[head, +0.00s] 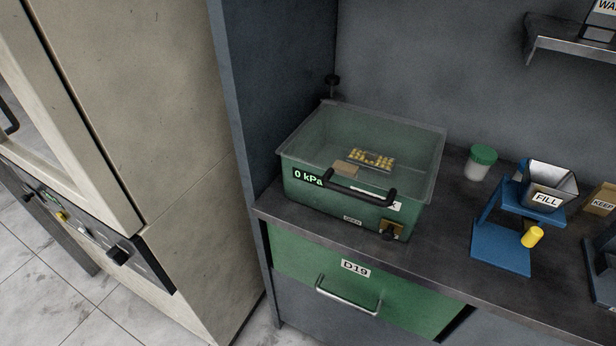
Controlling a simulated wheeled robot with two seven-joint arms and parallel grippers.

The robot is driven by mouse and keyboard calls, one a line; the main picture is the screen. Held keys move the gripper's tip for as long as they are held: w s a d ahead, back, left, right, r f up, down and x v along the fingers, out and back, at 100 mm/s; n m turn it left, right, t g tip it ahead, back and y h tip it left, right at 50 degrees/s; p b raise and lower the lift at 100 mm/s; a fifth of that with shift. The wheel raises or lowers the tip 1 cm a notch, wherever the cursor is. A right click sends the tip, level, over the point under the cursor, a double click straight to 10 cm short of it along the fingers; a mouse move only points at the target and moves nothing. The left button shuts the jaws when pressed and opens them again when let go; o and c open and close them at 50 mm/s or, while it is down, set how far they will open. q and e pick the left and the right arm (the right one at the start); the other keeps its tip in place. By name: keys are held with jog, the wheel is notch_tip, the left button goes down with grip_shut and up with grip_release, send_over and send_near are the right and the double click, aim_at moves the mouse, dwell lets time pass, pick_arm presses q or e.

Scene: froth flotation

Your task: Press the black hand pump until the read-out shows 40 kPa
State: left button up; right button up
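The read-out (308,178) on the front of the green, clear-lidded box (300,202) shows 0 kPa. A black knob on a short stem (332,79) stands at the box's back left corner, near the wall; it looks like the hand pump. Its lower part is hidden behind the box. The box's lid looks shut, with a black bar handle (360,191) at its front. Small yellow pieces (372,159) and a tan block (345,170) show inside. Neither of my grippers is in view.
A brass-coloured fitting with a black knob (391,229) sits low on the box's front right. To the right stand a green-capped jar (480,163) and a blue stand (502,247) with a FILL hopper (548,188). A tall cabinet side (270,90) bounds the left.

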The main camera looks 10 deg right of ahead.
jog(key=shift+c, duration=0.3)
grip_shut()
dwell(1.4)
